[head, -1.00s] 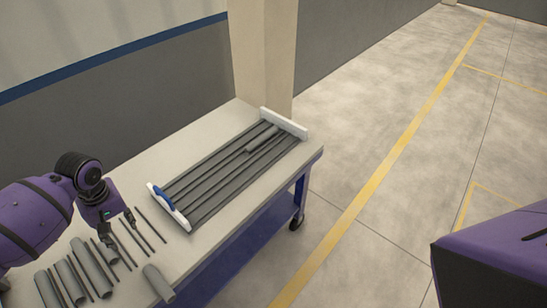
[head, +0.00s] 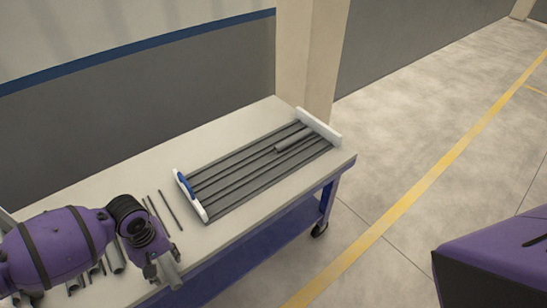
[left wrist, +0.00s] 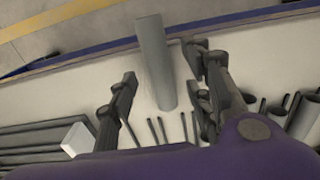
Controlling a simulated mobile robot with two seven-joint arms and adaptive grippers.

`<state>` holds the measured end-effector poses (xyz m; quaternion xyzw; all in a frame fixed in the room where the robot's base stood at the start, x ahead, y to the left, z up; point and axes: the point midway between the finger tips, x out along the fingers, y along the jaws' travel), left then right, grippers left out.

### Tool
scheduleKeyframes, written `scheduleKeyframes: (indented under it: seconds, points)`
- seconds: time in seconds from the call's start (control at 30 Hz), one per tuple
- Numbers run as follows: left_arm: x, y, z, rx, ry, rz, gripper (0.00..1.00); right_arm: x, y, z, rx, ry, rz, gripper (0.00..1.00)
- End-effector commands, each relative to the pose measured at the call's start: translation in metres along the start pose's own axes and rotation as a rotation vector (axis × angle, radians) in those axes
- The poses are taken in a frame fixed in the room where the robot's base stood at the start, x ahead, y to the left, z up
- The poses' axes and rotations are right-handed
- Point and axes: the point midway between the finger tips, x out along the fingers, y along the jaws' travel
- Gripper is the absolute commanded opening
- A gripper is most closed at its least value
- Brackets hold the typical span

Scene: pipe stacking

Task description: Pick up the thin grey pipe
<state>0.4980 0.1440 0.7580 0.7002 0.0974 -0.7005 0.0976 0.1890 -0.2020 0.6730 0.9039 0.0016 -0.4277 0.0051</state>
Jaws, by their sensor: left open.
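Several thin grey pipes (head: 170,210) lie on the table beyond my left arm in the head view. In the left wrist view their ends show as thin rods (left wrist: 185,127) below a thicker light grey pipe (left wrist: 152,60). My left gripper (head: 162,268) is open and empty, low over the table's front part. In the left wrist view its fingers lie on either side of the thicker pipe; I cannot tell whether they touch it. That pipe is partly hidden by the gripper in the head view. My right gripper is out of view.
A grooved dark rack (head: 235,180) with white end pieces lies on the table (head: 120,165), with a short pipe (head: 294,139) on it. More thick pipes (head: 115,258) lie partly hidden beneath my left arm. The table's far left is clear.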

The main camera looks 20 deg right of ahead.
Motion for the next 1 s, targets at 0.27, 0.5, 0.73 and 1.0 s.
scheduleKeyframes:
  seconds: [0.27, 0.5, 0.73, 1.0]
  points:
    - [0.024, 0.000, 0.000, -0.001, 0.001, 0.000, 0.46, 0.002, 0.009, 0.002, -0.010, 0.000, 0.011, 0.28]
    - [0.023, 0.000, 0.000, 0.000, 0.001, 0.000, 0.37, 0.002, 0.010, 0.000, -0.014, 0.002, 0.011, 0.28]
    - [0.023, 0.000, 0.000, 0.000, 0.001, 0.000, 0.07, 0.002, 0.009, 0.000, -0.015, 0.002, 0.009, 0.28]
    - [0.022, 0.000, 0.000, 0.000, 0.001, 0.000, 0.04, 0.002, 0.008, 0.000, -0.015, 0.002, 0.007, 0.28]
